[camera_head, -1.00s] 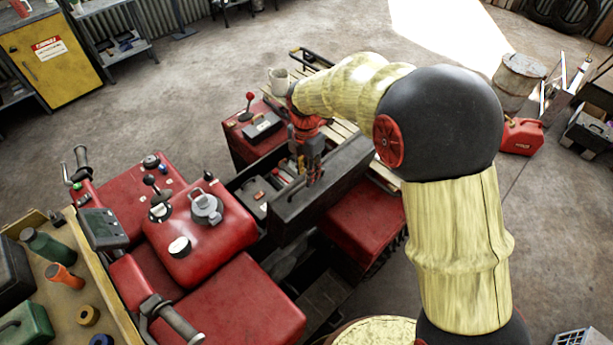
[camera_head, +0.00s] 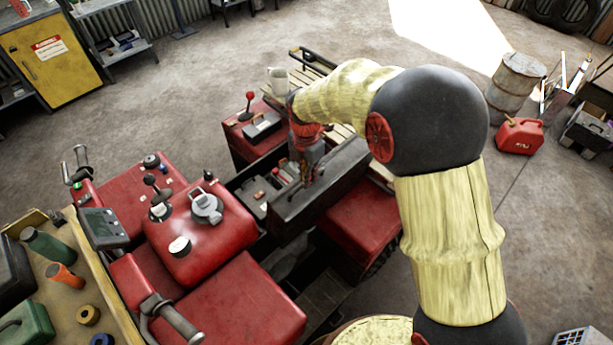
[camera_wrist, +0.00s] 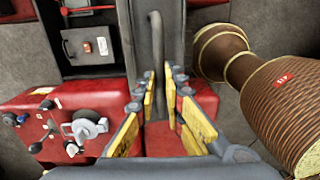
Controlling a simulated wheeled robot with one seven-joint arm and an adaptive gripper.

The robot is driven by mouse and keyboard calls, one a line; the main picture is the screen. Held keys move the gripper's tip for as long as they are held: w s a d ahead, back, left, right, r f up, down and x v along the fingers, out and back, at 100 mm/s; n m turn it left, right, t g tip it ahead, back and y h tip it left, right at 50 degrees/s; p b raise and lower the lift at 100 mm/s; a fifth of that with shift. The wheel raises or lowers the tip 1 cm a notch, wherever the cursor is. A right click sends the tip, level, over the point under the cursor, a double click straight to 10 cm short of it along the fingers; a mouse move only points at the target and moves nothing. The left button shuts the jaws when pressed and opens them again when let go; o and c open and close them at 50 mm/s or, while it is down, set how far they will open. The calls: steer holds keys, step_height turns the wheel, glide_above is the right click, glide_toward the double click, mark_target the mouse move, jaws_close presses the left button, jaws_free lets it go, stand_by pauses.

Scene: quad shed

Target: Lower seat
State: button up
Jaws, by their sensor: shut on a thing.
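The seat (camera_head: 340,180) is a dark slab standing steeply raised on the red quad, beside an open compartment (camera_head: 262,192). In the wrist view the seat (camera_wrist: 172,25) runs away from me as a grey panel with a slim bar (camera_wrist: 157,50) along it. My gripper (camera_head: 307,168) is at the seat's upper side. In the wrist view my gripper (camera_wrist: 162,105) has its yellow-padded fingers on either side of the bar's near end, shut on it. The exact contact is small and partly hidden by the fingers.
The red tank (camera_head: 200,225) with cap and levers stands left of the seat.

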steer(key=shift+a+r, duration=0.1)
jaws_close()
stand_by(0.3)
steer(key=shift+w+a+r+p, duration=0.25)
steer(key=shift+w+a+p, duration=0.3)
steer(key=shift+w, duration=0.05)
steer(key=w+a+f+p, duration=0.2)
steer(key=w+a, duration=0.8)
steer(key=w+a+f+g+h+p, duration=0.1)
steer(key=w+a+f+p, duration=0.1)
steer(key=w+a, duration=0.8)
steer(key=shift+p, duration=0.3)
steer(key=shift+w+a, duration=0.1)
steer(key=shift+o, duration=1.7)
jaws_free()
steer(key=o, duration=0.3)
steer(key=shift+f, duration=0.25)
steer(key=shift+o, duration=0.2)
